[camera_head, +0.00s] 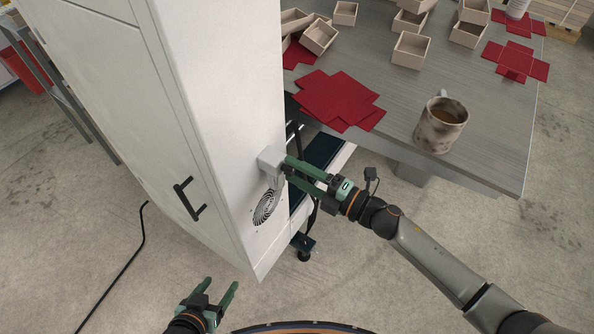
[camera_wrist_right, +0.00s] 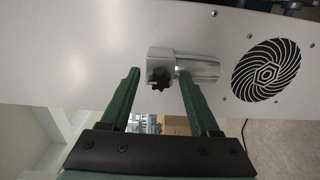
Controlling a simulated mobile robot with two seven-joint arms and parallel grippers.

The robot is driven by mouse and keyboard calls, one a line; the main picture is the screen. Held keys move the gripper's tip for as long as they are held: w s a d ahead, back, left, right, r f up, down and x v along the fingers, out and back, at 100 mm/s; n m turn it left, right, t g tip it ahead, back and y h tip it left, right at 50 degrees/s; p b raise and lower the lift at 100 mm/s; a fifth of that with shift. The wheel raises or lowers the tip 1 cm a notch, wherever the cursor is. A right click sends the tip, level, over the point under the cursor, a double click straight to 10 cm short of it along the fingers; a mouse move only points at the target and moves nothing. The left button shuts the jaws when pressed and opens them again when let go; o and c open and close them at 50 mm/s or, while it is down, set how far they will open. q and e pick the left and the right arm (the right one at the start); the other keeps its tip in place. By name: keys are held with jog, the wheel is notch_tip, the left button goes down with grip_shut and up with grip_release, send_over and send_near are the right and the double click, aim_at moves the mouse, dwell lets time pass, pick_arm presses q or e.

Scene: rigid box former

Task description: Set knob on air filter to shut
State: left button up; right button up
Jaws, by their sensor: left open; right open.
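The air filter (camera_head: 271,160) is a grey metal block with a cylinder, fixed to the side of the white cabinet. In the right wrist view the air filter (camera_wrist_right: 205,69) carries a small black knob (camera_wrist_right: 160,78) on its block. My right gripper (camera_head: 288,170) is at the air filter with its fingers apart. In the right wrist view my right gripper (camera_wrist_right: 158,72) has one finger left of the knob and one by the cylinder; contact cannot be told. The knob is hidden in the head view. My left gripper (camera_head: 222,284) is open and empty, low in front of the cabinet.
The white cabinet (camera_head: 120,110) has a black handle (camera_head: 188,199) and a round fan vent (camera_head: 265,207) below the air filter. A grey table (camera_head: 480,130) behind holds a mug (camera_head: 441,124), wooden boxes (camera_head: 410,50) and red sheets (camera_head: 338,99). A black cable lies on the floor.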

jog(key=b+v, duration=0.1)
jog(key=v, duration=1.1)
jog(key=shift+s, duration=0.15)
jog(key=shift+d, duration=0.15)
jog(key=s+d+f+m+h+p, duration=0.1)
jog(key=s+f+m+h, duration=0.3)
jog(key=m, duration=0.5)
jog(key=s+d+f+m+h+p, duration=0.1)
jog(key=s+d+f+m+h, duration=0.1)
jog(key=m, duration=0.6)
jog(key=s+d+f+m+g+h+p, duration=0.1)
jog(key=s+f+m+h, duration=0.4)
jog(key=f+m, duration=0.3)
jog(key=shift+s+d+m+h+p, duration=0.35)
jog(key=shift+m+h, duration=0.25)
jog(key=shift+m, duration=0.2)
jog(key=shift+f, duration=0.1)
